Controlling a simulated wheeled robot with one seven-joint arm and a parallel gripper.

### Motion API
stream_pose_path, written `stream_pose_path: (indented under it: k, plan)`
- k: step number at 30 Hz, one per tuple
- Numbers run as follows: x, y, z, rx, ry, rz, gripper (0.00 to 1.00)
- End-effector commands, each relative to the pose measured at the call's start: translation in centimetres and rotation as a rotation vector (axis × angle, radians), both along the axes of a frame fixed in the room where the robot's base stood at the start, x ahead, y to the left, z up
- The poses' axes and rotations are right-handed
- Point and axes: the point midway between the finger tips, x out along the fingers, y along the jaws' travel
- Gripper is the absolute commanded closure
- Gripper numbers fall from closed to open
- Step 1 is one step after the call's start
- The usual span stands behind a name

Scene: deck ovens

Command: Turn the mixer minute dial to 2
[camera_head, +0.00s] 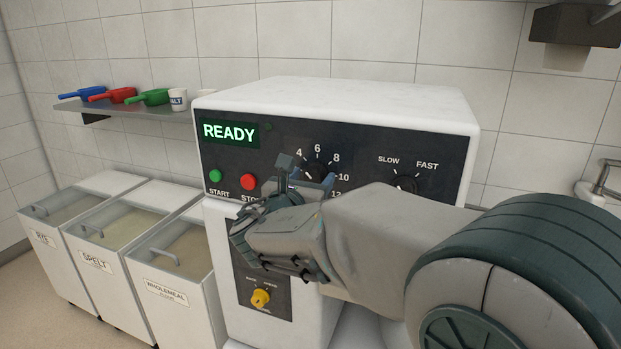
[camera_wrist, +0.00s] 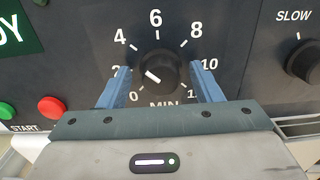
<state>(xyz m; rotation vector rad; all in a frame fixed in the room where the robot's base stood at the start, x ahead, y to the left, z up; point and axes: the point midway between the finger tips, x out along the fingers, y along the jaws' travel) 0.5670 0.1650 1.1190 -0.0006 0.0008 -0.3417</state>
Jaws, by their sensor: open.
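The minute dial (camera_wrist: 160,68) is a black round knob on the mixer's dark panel, marked MIN with numbers from 0 upward. Its white pointer line lies on the left part of the knob and points left, on the side of the 0, 2 and 4; I cannot tell the exact mark. My gripper (camera_wrist: 163,75) is open, with one blue finger on each side of the dial and a visible gap to it on both sides. In the head view my gripper (camera_head: 307,178) is at the panel and partly hides the dial (camera_head: 316,168) and the lower numbers.
The mixer (camera_head: 350,98) shows READY on its display (camera_head: 230,133). The green START button (camera_head: 215,175) and red STOP button (camera_head: 248,181) are left of the dial; the SLOW/FAST knob (camera_head: 404,184) is right. A yellow knob (camera_head: 261,298) is below. Flour bins (camera_head: 110,265) stand left.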

Motion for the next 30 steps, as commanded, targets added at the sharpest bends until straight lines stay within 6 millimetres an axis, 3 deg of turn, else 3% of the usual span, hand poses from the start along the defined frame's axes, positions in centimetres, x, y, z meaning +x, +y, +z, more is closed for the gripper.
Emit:
stream_pose_path:
  k: [9, 13, 14, 30]
  plan:
    - [0.23, -0.12, 0.03, 0.0, -0.001, -0.001, 0.44]
    - [0.21, -0.12, 0.03, 0.0, -0.001, -0.001, 0.8]
    - [0.21, -0.12, 0.03, 0.001, -0.001, -0.001, 0.85]
    - [0.25, -0.1, 0.45, -0.125, 0.045, -0.002, 0.85]
